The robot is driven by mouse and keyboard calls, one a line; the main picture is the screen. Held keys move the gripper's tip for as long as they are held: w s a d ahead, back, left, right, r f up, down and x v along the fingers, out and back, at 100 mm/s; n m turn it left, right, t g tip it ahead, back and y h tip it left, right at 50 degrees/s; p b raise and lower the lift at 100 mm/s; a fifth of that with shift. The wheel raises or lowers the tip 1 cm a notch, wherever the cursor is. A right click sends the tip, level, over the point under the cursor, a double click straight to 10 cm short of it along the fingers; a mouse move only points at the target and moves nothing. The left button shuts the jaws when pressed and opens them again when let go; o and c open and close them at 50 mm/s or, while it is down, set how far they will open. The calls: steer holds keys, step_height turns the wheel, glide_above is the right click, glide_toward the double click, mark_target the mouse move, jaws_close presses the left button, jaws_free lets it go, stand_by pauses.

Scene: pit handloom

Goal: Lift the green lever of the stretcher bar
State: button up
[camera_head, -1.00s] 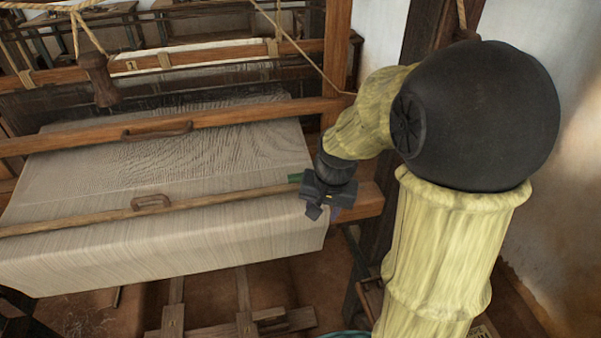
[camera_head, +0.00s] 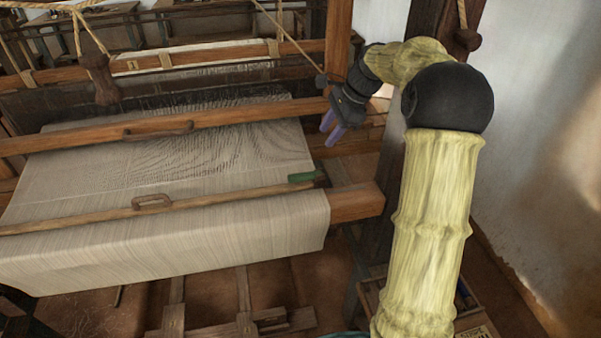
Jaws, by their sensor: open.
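The stretcher bar (camera_head: 105,219) is a long wooden bar lying across the pale cloth (camera_head: 200,235). The green lever (camera_head: 303,177) is at its right end, near the cloth's right edge, and is fully in view. Whether the lever lies flat or stands tilted is hard to tell at this size. My gripper (camera_head: 331,131) has purple fingers that point down and left. It is open and empty, above and to the right of the lever in the picture, clear of it.
A wooden beam (camera_head: 230,115) with a handle crosses the cloth behind the stretcher bar. A wooden upright (camera_head: 337,40) stands just behind my gripper. A thick front beam (camera_head: 354,202) juts out at the right. A white wall (camera_head: 545,130) is at the far right.

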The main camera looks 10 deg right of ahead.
mark_target(299, 175)
steer(key=p+x, duration=0.4)
steer(key=x, duration=1.2)
steer(key=shift+f, duration=0.25)
steer(key=shift+w+a+f, duration=0.15)
steer(key=shift+w+f, duration=0.05)
steer(key=shift+f, duration=0.3)
steer(key=shift+c, duration=0.4)
